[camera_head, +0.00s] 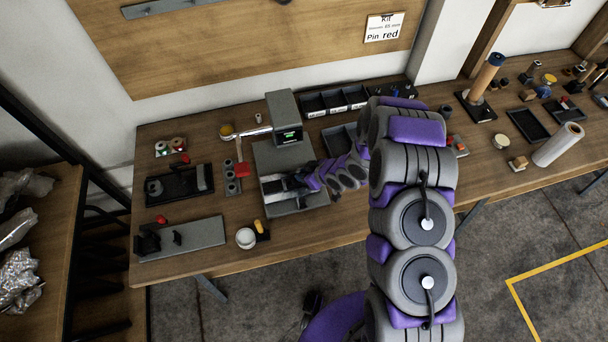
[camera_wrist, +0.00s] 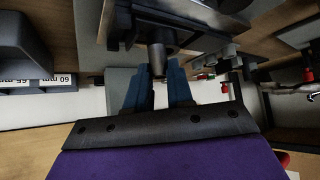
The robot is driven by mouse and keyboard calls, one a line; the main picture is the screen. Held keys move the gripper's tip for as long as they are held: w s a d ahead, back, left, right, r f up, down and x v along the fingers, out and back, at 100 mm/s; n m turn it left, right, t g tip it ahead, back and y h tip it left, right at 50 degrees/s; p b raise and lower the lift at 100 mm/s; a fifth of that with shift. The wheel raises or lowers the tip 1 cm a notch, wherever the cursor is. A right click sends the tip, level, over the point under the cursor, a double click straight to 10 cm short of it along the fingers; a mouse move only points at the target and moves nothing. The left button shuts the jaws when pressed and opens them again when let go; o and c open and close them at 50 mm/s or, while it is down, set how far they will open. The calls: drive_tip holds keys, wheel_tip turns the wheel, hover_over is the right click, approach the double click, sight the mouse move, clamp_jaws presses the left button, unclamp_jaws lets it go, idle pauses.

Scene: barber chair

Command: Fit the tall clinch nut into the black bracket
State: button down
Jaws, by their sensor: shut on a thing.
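My gripper (camera_head: 283,185) reaches from the right over the grey press (camera_head: 284,118) on the bench. In the wrist view its two blue fingers (camera_wrist: 158,88) are shut on a dark part (camera_wrist: 157,57) that has a round, narrowing end between the fingertips. In the head view a black piece (camera_head: 272,188) lies at the fingertips, over the press base. I cannot tell whether it is the black bracket. The tall clinch nut cannot be told apart for sure in either view.
Left of the press stand a grey strip with round parts (camera_head: 231,187), a black tray (camera_head: 182,192) and a grey plate (camera_head: 205,233). A white round pot (camera_head: 245,238) is near the front edge. Black labelled bins (camera_head: 313,105) stand behind. A kit card (camera_head: 384,27) hangs above.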

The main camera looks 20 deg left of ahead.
drive_tip(key=shift+s+a+f, duration=0.15)
drive_tip(key=shift+a+f, duration=0.15)
drive_tip(key=shift+a, duration=0.25)
drive_tip(key=shift+s+a+f, duration=0.1)
drive_tip(key=shift+a+f, duration=0.15)
drive_tip(key=shift+a, duration=0.25)
drive_tip(key=c, duration=1.2)
unclamp_jaws()
drive_tip(key=shift+w+a+f, duration=0.1)
drive_tip(key=shift+a+f, duration=0.05)
drive_tip(key=shift+a, duration=0.15)
drive_tip(key=shift+o, duration=0.8)
drive_tip(key=shift+d, duration=0.15)
drive_tip(key=shift+w+d+r, duration=0.1)
drive_tip(key=shift+d+r, duration=0.1)
drive_tip(key=shift+d, duration=0.45)
drive_tip(key=shift+a, duration=0.35)
drive_tip(key=shift+r, duration=0.2)
drive_tip(key=v, duration=1.1)
drive_tip(key=shift+d+r, duration=0.1)
drive_tip(key=shift+r, duration=0.1)
